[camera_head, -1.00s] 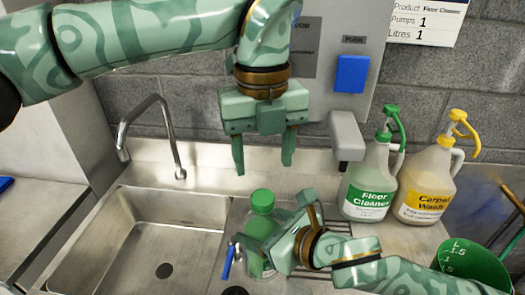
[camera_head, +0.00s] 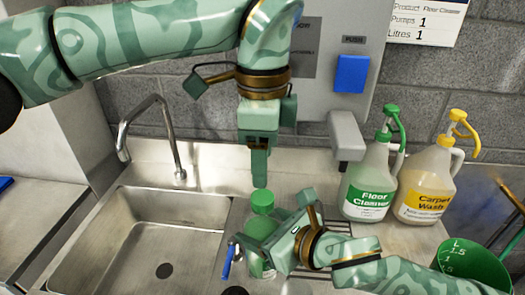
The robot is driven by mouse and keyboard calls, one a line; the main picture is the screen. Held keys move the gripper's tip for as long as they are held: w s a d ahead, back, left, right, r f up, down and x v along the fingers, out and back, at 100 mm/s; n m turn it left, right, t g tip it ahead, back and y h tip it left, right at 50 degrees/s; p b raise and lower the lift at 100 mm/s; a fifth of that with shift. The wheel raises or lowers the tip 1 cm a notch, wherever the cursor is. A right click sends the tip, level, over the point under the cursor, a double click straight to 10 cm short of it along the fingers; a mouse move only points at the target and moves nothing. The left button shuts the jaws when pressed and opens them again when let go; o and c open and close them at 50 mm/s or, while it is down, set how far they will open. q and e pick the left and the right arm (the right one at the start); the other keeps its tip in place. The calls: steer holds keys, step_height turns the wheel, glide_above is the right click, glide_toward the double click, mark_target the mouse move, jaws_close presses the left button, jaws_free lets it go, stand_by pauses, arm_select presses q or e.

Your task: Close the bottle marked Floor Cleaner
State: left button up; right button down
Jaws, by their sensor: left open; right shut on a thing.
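A green bottle (camera_head: 259,229) with a green cap (camera_head: 262,201) on top stands upright over the drain rack beside the sink. No label can be read on it from here. My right gripper (camera_head: 266,256) is shut on the bottle and hides part of its body. My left gripper (camera_head: 260,181) is open and empty, pointing down just above the cap; its fingers are seen edge-on, one behind the other. A larger jug labelled Floor Cleaner (camera_head: 368,199), with a green pump top (camera_head: 392,127), stands behind to the right.
A jug labelled Carpet Wash (camera_head: 422,205) with a yellow pump stands beside the Floor Cleaner jug. A grey dispenser spout (camera_head: 346,136) juts out right of my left gripper. The sink (camera_head: 160,245) and its tap (camera_head: 172,135) lie left. A green measuring jug (camera_head: 472,265) stands front right.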

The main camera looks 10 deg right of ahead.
mark_target(262, 196)
arm_select(q)
step_height(262, 196, down, 8)
steer(key=shift+r, duration=0.15)
stand_by(0.4)
